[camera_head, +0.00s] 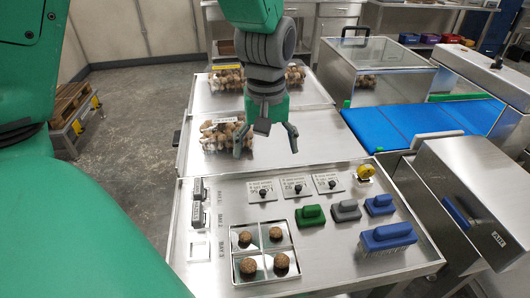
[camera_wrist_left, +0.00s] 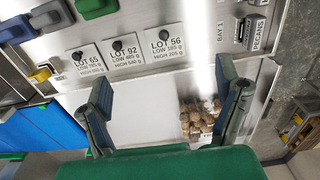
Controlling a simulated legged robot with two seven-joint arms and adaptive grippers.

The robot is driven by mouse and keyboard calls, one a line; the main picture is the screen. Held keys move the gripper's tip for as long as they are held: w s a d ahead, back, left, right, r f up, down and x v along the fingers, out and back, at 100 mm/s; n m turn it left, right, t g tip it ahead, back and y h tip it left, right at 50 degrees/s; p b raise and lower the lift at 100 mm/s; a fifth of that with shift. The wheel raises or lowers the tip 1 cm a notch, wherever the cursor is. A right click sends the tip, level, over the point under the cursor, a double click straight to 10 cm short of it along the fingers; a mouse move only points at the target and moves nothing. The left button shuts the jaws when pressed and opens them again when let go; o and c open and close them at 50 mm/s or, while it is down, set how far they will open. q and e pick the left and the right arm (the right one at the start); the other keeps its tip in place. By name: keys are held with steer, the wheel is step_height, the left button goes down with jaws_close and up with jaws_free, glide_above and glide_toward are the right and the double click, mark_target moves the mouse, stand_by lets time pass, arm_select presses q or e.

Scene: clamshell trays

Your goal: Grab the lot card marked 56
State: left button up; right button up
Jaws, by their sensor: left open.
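The lot card marked 56 (camera_wrist_left: 166,45) is a white card with a black knob. It lies flat on the steel tray and is the rightmost of three cards in the left wrist view. In the head view it is the leftmost card (camera_head: 262,191). My left gripper (camera_head: 266,153) is open and empty, pointing down beyond the card row. In the left wrist view its spread fingers (camera_wrist_left: 164,76) reach towards card 56, apart from it. Card 92 (camera_wrist_left: 125,58) and card 65 (camera_wrist_left: 85,62) lie beside it. My right gripper is out of view.
Green (camera_head: 310,216), grey (camera_head: 346,210) and blue (camera_head: 379,205) handled blocks and a larger blue brush-like tool (camera_head: 388,238) stand on the tray. A divided box (camera_head: 264,250) holds brown balls. A filled clamshell (camera_head: 222,135) sits behind. A blue conveyor (camera_head: 420,127) runs at right.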

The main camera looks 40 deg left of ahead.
arm_select(q)
steer(key=b, duration=0.2)
glide_above(263, 191)
steer(key=f, duration=0.8)
steer(key=shift+w+a, duration=0.2)
steer(key=shift+w, duration=0.05)
steer(key=shift+f, duration=0.4)
step_height(263, 191, down, 4)
steer(key=shift+a+f+b, duration=0.15)
steer(key=shift+f+b, duration=0.1)
steer(key=shift+b, duration=0.35)
steer(key=shift+f, duration=0.2)
steer(key=shift+s, duration=0.1)
jaws_close()
